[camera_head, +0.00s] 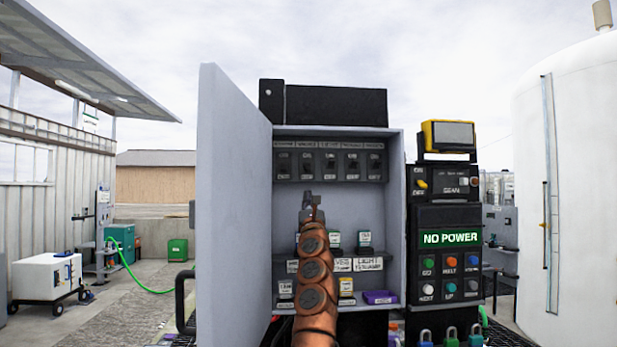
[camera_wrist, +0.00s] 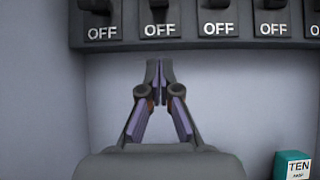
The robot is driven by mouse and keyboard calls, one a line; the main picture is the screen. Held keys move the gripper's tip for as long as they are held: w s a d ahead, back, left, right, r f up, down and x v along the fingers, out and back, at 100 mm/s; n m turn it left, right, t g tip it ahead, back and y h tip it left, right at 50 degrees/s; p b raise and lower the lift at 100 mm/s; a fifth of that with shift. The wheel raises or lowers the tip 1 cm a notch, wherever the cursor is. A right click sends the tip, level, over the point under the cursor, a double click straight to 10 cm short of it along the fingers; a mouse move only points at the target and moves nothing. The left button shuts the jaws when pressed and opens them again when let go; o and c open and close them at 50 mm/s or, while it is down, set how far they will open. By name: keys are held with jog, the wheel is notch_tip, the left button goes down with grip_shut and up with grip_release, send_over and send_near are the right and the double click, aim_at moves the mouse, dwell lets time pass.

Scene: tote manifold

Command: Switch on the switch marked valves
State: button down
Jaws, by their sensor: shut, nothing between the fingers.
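A row of several dark switches sits at the top inside an open grey cabinet (camera_head: 340,210). The label over the second switch from the left (camera_head: 307,163) appears to read valves, though the lettering is small. In the wrist view that second switch (camera_wrist: 160,5) shows only its lower part, with OFF printed beneath it. My gripper (camera_wrist: 160,65) is shut and empty, its fingertips just below that OFF marking in the picture, apart from the switch lever. In the head view my gripper (camera_head: 312,200) is below the switch row, in front of the cabinet's back wall.
The grey cabinet door (camera_head: 228,190) stands open on the left. A shelf below holds several small labelled blocks; a teal one (camera_wrist: 294,165) is lower right in the wrist view. On the right, a panel with a green NO POWER display (camera_head: 450,238) carries coloured buttons.

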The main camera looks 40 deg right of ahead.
aim_at(308, 169)
jog(key=r+p, duration=0.2)
jog(key=w+r+p, duration=0.1)
jog(key=shift+d+r, duration=0.15)
jog(key=shift+d, duration=0.15)
jog(key=shift+s+a+r+p, duration=0.15)
jog(key=shift+s+r+p, duration=0.15)
jog(key=shift+r, duration=0.2)
jog(key=shift+s+a+r+p, duration=0.15)
jog(key=shift+r+p, duration=0.15)
jog(key=shift+r, duration=0.2)
jog(key=shift+a+r+b, duration=0.1)
jog(key=shift+b, duration=0.2)
jog(key=shift+b, duration=0.3)
jog(key=shift+s+g, duration=0.15)
jog(key=shift+g, duration=0.15)
jog(key=shift+b, duration=0.35)
